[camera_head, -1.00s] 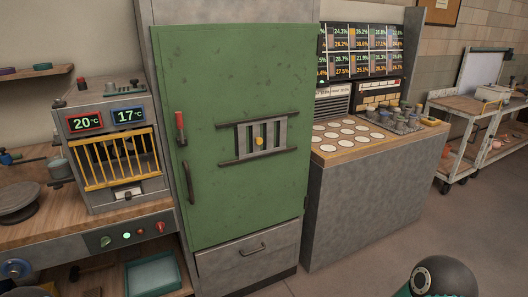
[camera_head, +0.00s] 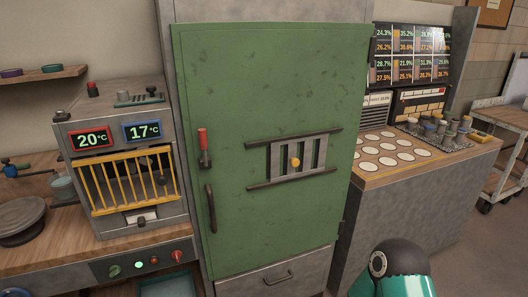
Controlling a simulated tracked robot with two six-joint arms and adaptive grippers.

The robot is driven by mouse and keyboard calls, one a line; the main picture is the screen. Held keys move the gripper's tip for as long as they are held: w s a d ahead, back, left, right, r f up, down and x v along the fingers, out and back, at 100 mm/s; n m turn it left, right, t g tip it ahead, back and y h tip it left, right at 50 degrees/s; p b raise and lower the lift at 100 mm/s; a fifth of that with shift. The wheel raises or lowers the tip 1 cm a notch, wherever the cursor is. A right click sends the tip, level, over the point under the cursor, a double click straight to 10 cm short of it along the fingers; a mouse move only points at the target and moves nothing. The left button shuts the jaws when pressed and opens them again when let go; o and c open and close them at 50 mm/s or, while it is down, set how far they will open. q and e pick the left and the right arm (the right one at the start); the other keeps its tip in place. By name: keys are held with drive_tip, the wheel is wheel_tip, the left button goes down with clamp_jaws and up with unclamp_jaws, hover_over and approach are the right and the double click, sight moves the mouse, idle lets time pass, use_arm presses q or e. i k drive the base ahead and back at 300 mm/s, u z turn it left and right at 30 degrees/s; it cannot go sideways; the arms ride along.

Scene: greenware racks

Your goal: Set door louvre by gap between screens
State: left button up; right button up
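A green cabinet door (camera_head: 255,90) stands shut in the middle of the head view. Its louvre (camera_head: 283,160) is a grey slotted plate with a yellow knob (camera_head: 295,162), held between two dark horizontal rails. Dark gaps show between its slats. A red-handled latch (camera_head: 203,140) and a dark pull handle (camera_head: 211,208) sit on the door's left side. Two small displays on the box at left (camera_head: 115,135) read 20°C in red and 17°C in blue. Part of my arm shows at the bottom right, away from the door. Neither gripper is visible.
The box with a yellow barred front stands on a wooden bench (camera_head: 55,252) left of the door. A counter (camera_head: 420,172) with pale discs and a panel of percentage readouts (camera_head: 412,52) is at right. A white cart (camera_head: 504,125) stands beyond. Floor is visible at the lower right.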

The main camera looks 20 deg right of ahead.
sight(292, 163)
drive_tip(key=z, duration=0.05)
drive_tip(key=i, duration=1)
drive_tip(key=z, duration=0.4)
